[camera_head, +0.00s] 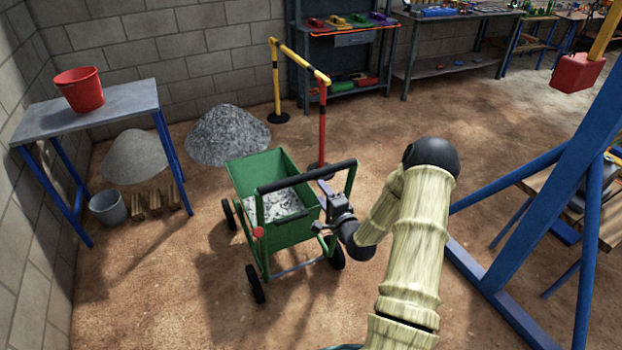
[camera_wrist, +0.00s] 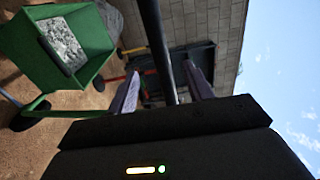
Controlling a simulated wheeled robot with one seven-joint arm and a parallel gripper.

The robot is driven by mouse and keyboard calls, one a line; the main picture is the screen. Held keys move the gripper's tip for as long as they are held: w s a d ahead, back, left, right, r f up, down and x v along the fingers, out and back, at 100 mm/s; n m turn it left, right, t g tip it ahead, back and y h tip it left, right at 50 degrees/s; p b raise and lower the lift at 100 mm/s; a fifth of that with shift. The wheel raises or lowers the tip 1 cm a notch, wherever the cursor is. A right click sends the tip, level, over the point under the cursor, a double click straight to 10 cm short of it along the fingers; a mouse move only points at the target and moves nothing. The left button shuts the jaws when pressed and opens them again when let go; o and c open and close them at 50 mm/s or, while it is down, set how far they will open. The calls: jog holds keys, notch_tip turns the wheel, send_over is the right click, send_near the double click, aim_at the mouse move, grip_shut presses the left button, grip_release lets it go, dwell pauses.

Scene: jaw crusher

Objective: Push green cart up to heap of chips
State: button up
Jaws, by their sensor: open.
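The green cart (camera_head: 285,235) stands on the dirt floor with grey chips in its tray. It also shows in the wrist view (camera_wrist: 93,78). Its black push handle (camera_head: 300,178) faces my side. The heap of chips (camera_head: 228,135) is a grey speckled mound by the back wall, beyond the cart, with a gap of floor between. My gripper (camera_head: 326,190) is at the right part of the handle. In the wrist view, its fingers (camera_wrist: 163,92) are open, with the black handle bar (camera_wrist: 158,50) running between them. Whether they touch it I cannot tell.
A yellow-black and red barrier (camera_head: 299,62) stands right of the heap. A smoother grey heap (camera_head: 135,157), a grey bucket (camera_head: 108,208) and a table (camera_head: 88,112) with a red bucket (camera_head: 80,90) are at left. A blue frame (camera_head: 545,200) stands at right.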

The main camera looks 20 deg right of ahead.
aim_at(312, 178)
jog(key=w+b, duration=0.2)
jog(key=w, duration=0.8)
jog(key=shift+a, duration=0.15)
grip_shut()
dwell(1.0)
